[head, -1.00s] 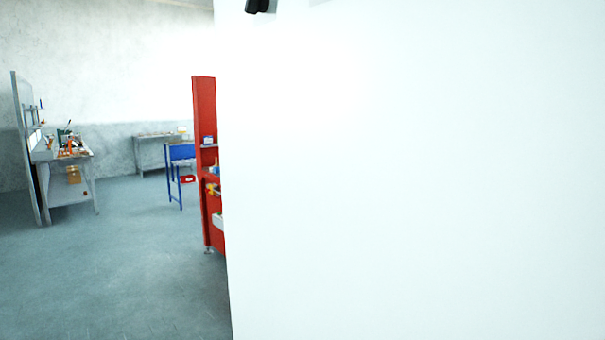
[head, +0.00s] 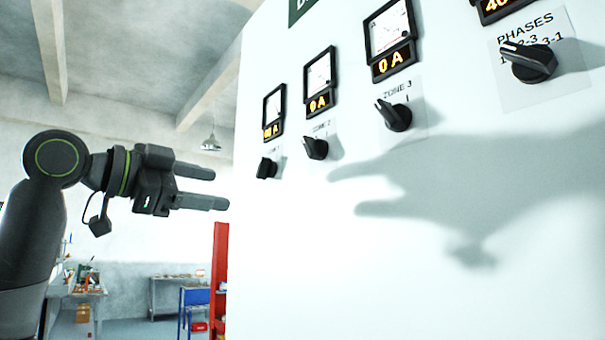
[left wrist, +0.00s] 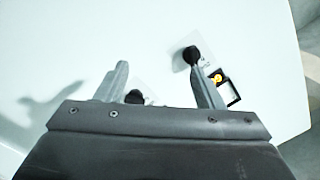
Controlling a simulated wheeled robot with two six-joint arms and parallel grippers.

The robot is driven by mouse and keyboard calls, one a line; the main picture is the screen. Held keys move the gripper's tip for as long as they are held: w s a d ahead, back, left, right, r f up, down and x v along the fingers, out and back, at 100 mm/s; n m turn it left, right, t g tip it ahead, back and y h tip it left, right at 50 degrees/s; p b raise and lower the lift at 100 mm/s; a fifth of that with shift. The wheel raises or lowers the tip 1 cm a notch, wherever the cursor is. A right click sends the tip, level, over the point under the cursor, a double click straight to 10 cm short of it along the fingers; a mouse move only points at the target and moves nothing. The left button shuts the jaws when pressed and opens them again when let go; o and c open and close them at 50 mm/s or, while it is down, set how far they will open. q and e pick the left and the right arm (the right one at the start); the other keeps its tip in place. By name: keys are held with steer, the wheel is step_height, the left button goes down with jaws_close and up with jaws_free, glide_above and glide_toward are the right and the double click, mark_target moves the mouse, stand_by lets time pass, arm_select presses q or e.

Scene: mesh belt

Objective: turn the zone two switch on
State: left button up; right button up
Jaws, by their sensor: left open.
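The zone two switch (head: 315,148) is a black rotary knob on the white panel (head: 330,260), under a meter (head: 320,80) whose amber display reads 0 A. Its pointer appears to lean up and left. My left gripper (head: 220,189) is open and empty, left of the knobs and lower than the zone two switch, apart from it. In the left wrist view, the open fingers (left wrist: 163,82) face the panel; one black knob (left wrist: 193,55) shows near the right finger. Another knob (left wrist: 135,97) is partly hidden by the gripper body. I cannot tell which knobs these are.
The panel also carries a leftmost knob (head: 266,168), a zone three knob (head: 395,116) and a phases knob (head: 528,62). My gripper's shadow falls on the panel. A red shelf (head: 219,270) and benches stand far behind, left of the panel.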

arm_select(q)
steer(key=s+d+r+m+g+h, duration=0.1)
steer(key=s+r+m, duration=0.4)
steer(key=s, duration=0.8)
steer(key=p, duration=0.6)
glide_toward(307, 145)
steer(key=shift+n, duration=0.4)
steer(key=x, duration=0.9)
steer(key=shift+w+d, duration=0.15)
steer(key=shift+d, duration=0.05)
steer(key=c, duration=1)
